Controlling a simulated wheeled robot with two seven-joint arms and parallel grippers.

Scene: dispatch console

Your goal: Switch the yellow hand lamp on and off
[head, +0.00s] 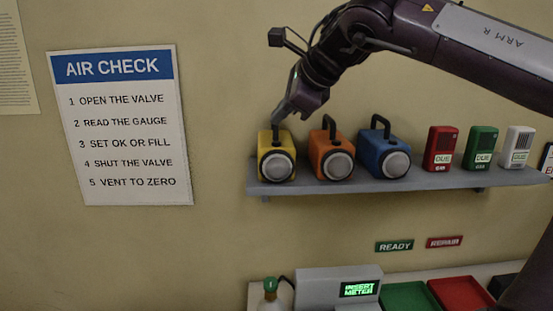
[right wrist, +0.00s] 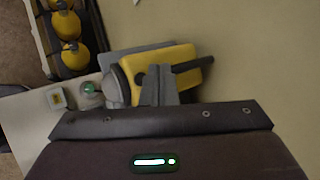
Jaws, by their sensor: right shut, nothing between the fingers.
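The yellow hand lamp (head: 277,165) stands upright at the left end of the grey wall shelf, its round lens facing out and unlit. It also shows in the right wrist view (right wrist: 185,62), with its dark handle sticking out to the right. My right gripper (head: 282,114) is shut and empty, pointing down at the top of the yellow lamp. In the right wrist view its closed fingers (right wrist: 158,80) overlap the lamp's body near the lens end; I cannot tell whether they touch. The lamp's switch cannot be made out. My left gripper is not in view.
An orange lamp (head: 331,162) and a blue lamp (head: 384,158) stand close to the right on the shelf (head: 300,187). Red (head: 441,147), green (head: 481,146) and white meters (head: 517,146) follow. Below are a grey console (head: 318,284) and green (head: 408,297) and red trays (head: 460,293).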

